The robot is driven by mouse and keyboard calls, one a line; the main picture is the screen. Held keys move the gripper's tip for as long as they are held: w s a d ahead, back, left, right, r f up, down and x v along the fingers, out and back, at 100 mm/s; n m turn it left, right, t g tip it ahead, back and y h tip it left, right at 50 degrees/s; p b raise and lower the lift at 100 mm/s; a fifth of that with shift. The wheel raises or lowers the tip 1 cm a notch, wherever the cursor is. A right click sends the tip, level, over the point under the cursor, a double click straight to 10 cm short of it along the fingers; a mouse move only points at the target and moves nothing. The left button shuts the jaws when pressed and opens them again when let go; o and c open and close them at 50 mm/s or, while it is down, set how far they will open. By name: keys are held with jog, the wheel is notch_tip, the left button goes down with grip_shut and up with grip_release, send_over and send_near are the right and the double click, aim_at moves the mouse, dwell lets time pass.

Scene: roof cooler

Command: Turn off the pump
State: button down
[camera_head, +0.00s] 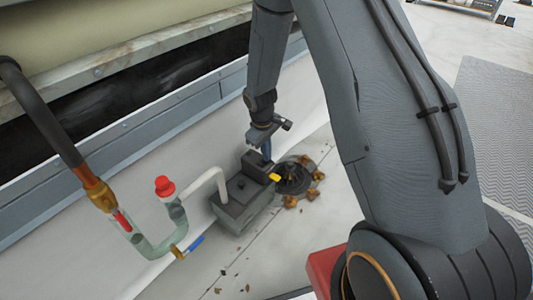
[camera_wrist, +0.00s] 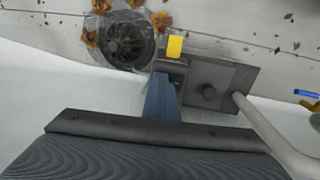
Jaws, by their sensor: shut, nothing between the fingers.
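The pump is a dark grey box (camera_head: 238,207) on the pale roof floor, with a round knob on top and a pale pipe leading off it; it also shows in the wrist view (camera_wrist: 228,78). A yellow switch (camera_head: 274,177) sticks out at its end beside the drain, and shows in the wrist view (camera_wrist: 175,46). My gripper (camera_head: 266,155) is shut and empty, pointing down above that end of the pump. In the wrist view its blue fingers (camera_wrist: 163,90) end just short of the yellow switch. I cannot tell whether they touch the pump.
A dark round drain grate (camera_head: 292,179) with brown leaves around it lies beside the pump. A pipe with a red cap (camera_head: 164,186) and a blue-handled valve (camera_head: 195,243) stand to the left. A metal ledge (camera_head: 110,165) runs behind. The floor in front is mostly clear.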

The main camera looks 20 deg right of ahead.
jog(key=shift+s+a, duration=0.1)
jog(key=shift+s+a+r+p, duration=0.15)
jog(key=shift+s+a+p, duration=0.2)
jog(key=shift+a+p, duration=0.15)
notch_tip(320, 180, up, 14)
jog(key=d+p, duration=0.1)
jog(key=p, duration=0.6)
jog(key=shift+w+d, duration=0.15)
jog(key=shift+w, duration=0.3)
